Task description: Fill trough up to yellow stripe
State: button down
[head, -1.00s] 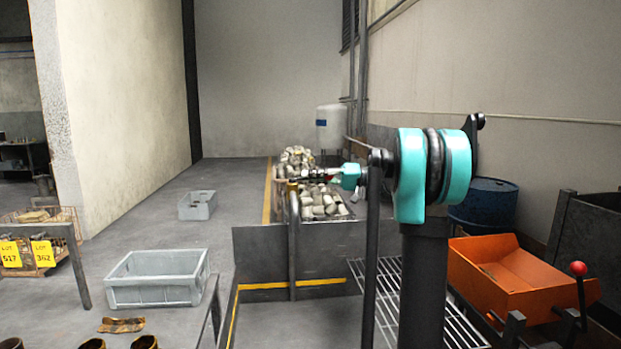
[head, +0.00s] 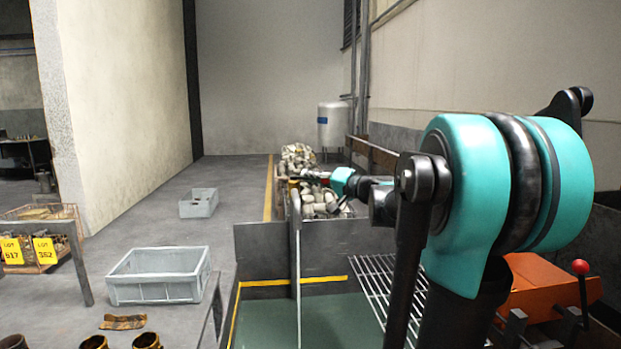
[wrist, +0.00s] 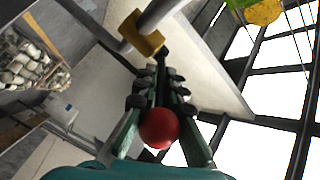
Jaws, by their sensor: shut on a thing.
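The trough (head: 262,237) is a dark grey tank in the lower middle of the head view. A yellow stripe (head: 318,281) runs along its inner wall. Green liquid (head: 268,322) stands in it, its surface a little below the stripe on the back wall. A thin pale vertical line, apparently a stream (head: 298,260), runs down into the liquid. My gripper (head: 308,175) is beyond the trough, small in the head view. In the wrist view my gripper's fingers close around a red ball knob (wrist: 158,128). A yellow fitting on a pipe (wrist: 142,33) is beyond the fingertips.
A bin of pale metal pieces (head: 318,203) is behind the trough. A grate (head: 385,285) lies at its right. An orange chute (head: 540,285) and another red-knobbed lever (head: 580,267) are at right. A grey crate (head: 158,275) stands left; the floor behind it is mostly clear.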

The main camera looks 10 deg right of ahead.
jog(key=shift+s+f+m+t+h, duration=0.2)
jog(key=shift+s+m+t+h, duration=0.1)
jog(key=shift+t+h, duration=0.15)
jog(key=c, duration=1.8)
grip_release()
jog(key=shift+d, duration=0.15)
jog(key=shift+o, duration=0.8)
jog(key=shift+r, duration=0.15)
jog(key=shift+s+d, duration=0.1)
jog(key=v, duration=1.1)
jog(key=shift+d, duration=0.15)
jog(key=shift+s+d, duration=0.15)
jog(key=shift+s, duration=0.15)
